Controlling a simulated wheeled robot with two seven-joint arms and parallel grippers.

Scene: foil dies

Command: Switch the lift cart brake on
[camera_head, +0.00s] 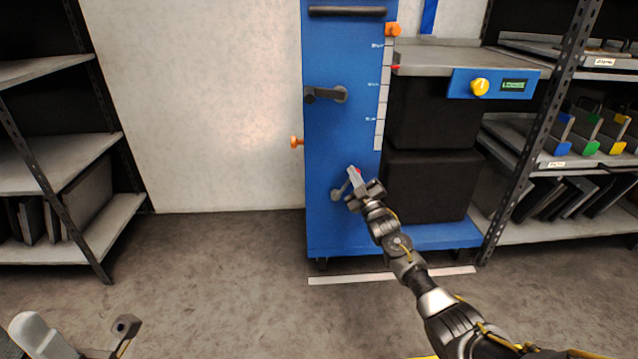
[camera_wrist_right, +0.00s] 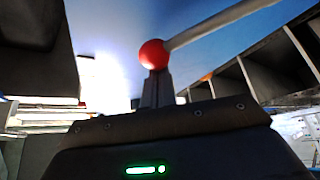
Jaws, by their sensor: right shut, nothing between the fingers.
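The blue lift cart (camera_head: 343,225) stands ahead, its tall column facing me. In the right wrist view the red ball (camera_wrist_right: 153,54) sits on the end of a pale rod (camera_wrist_right: 215,24). My right gripper's shut fingers (camera_wrist_right: 157,90) are right at the ball, with nothing between them; I cannot tell if they touch it. Part of my left arm (camera_head: 125,326) shows at the bottom left; its jaw state is unclear.
Higher on the column are a dark crank handle (camera_head: 324,95) and an orange knob (camera_head: 296,142). The cart's platform (camera_head: 440,60) carries a panel with a yellow knob (camera_head: 480,87). Shelving racks stand left (camera_head: 65,160) and right (camera_head: 545,120). Floor left of the cart is clear.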

